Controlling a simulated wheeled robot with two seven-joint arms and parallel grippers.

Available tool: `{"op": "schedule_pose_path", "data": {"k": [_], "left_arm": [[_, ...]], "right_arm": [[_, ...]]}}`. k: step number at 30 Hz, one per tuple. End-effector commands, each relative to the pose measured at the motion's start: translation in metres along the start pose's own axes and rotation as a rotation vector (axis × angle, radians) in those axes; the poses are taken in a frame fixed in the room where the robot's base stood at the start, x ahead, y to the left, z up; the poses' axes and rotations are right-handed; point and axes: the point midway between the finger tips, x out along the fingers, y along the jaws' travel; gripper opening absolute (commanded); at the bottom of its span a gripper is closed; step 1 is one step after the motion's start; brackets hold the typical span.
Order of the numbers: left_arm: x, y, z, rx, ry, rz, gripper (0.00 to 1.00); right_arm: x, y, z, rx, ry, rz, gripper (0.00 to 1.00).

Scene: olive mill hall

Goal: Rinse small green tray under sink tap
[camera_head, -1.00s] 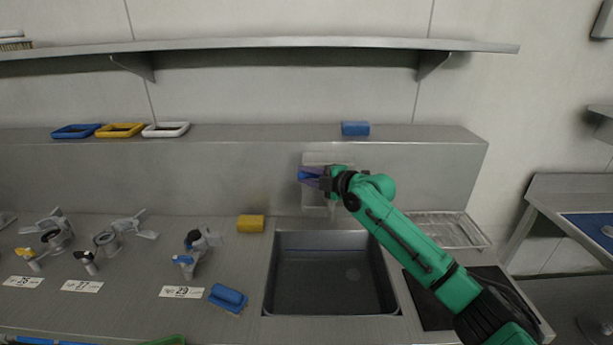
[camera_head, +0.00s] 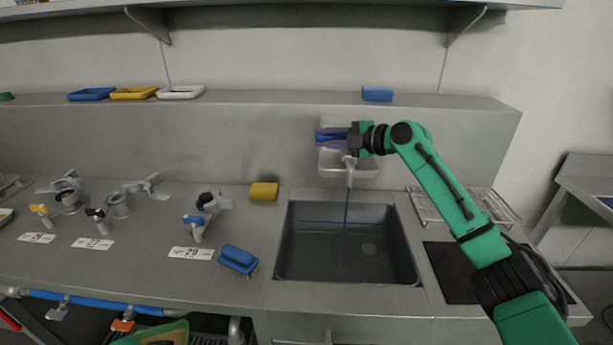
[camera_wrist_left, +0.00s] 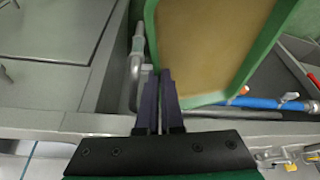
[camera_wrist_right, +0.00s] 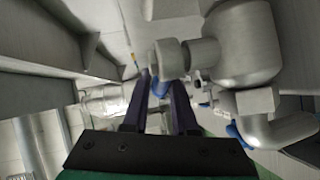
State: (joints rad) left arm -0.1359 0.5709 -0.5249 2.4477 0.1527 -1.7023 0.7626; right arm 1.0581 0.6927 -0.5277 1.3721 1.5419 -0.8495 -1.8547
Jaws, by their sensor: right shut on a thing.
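The small green tray (camera_head: 166,336) shows in the head view at the bottom edge, in front of the counter and partly cut off. In the left wrist view the tray (camera_wrist_left: 212,45) has a brownish inner face. My left gripper (camera_wrist_left: 159,75) is closed on its rim there. My right gripper (camera_head: 322,138) is at the tap (camera_head: 349,168) on the wall above the sink, shut on its blue lever (camera_wrist_right: 160,88). A thin stream of water (camera_head: 345,220) falls from the spout into the dark sink basin (camera_head: 312,262).
A yellow sponge (camera_head: 264,191) and a blue brush (camera_head: 238,260) lie left of the sink. Several valve-like fittings with number labels stand further left. A wire rack (camera_head: 425,207) and black mat (camera_head: 447,270) are right. A ledge (camera_head: 270,101) runs behind.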

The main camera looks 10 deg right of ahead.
Motion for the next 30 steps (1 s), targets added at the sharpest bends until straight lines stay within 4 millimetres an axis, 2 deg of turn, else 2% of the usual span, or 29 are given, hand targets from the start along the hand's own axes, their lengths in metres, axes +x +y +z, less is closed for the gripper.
{"op": "schedule_pose_path", "data": {"k": [1, 13, 14, 15, 25, 28, 30], "left_arm": [[0.012, 0.000, 0.004, 0.000, 0.002, 0.000, 0.00], [0.011, 0.000, 0.004, 0.000, 0.002, 0.000, 0.00], [0.011, 0.000, 0.004, 0.000, 0.002, 0.000, 0.00], [0.011, 0.000, 0.004, 0.000, 0.002, 0.000, 0.00], [0.013, 0.000, 0.005, 0.000, 0.002, 0.000, 0.00], [0.018, 0.000, 0.007, 0.000, 0.002, 0.000, 0.00], [0.025, 0.000, 0.010, 0.000, 0.002, 0.000, 0.00]], "right_arm": [[0.001, -0.008, 0.001, -0.001, 0.029, -0.007, 0.00], [-0.002, -0.004, -0.004, -0.015, 0.076, -0.023, 0.00], [-0.002, -0.004, -0.004, -0.014, 0.076, -0.023, 0.37], [-0.002, -0.004, -0.004, -0.014, 0.076, -0.023, 0.49], [-0.005, -0.003, -0.004, -0.015, 0.074, -0.018, 0.49], [-0.017, -0.005, -0.002, -0.014, 0.073, -0.017, 0.49], [-0.032, -0.006, 0.000, -0.017, 0.072, -0.018, 0.49]]}}
